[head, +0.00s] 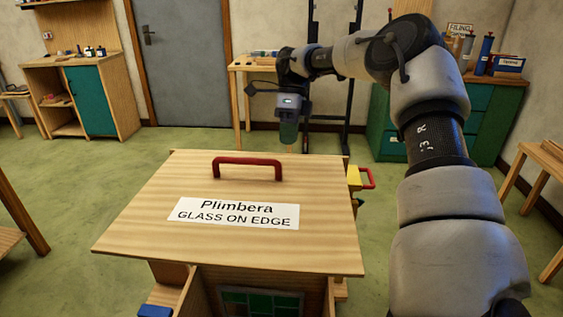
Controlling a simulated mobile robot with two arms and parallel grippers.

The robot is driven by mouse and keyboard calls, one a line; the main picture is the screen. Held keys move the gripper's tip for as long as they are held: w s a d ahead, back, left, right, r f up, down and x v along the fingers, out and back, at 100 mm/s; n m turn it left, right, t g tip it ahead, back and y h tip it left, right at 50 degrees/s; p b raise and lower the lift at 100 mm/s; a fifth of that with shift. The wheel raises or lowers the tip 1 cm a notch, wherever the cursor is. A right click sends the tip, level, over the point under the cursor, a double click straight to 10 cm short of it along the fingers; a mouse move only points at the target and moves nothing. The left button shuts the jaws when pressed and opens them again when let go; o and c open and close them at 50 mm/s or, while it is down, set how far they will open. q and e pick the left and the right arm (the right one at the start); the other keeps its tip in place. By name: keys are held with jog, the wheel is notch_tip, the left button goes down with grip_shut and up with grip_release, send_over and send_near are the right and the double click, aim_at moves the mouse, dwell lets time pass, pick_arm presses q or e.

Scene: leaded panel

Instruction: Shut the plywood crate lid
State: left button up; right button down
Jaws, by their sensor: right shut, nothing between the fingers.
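The plywood crate lid (140,220) fills the lower middle of the head view. It has a red handle (247,161) near its far edge and a white label reading "Plimbera GLASS ON EDGE". Parts of the plywood crate (205,297) show below the lid's near edge, with a green leaded panel (262,303) between its walls. The lid hides most of the crate, and I cannot tell whether it is seated. My right gripper (288,138) is shut and empty, pointing down beyond the lid's far edge, apart from the handle. My left gripper is not in view.
A yellow object with a red handle (361,178) is at the crate's right side. A green cabinet (385,140) stands at the back right, and a wooden bench (103,80) at the back left. Table edges show at far left and right. Green floor between is clear.

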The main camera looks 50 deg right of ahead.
aim_at(283, 169)
jog(key=x, duration=0.4)
jog(key=shift+w+f, duration=0.15)
jog(key=shift+w, duration=0.05)
jog(key=a, duration=0.1)
jog(key=s+a+p, duration=0.1)
jog(key=shift+s+a, duration=0.25)
jog(key=shift+s, duration=0.1)
jog(key=shift+s+a+f+p, duration=0.2)
jog(key=shift+a+p, duration=0.1)
jog(key=shift+a, duration=0.25)
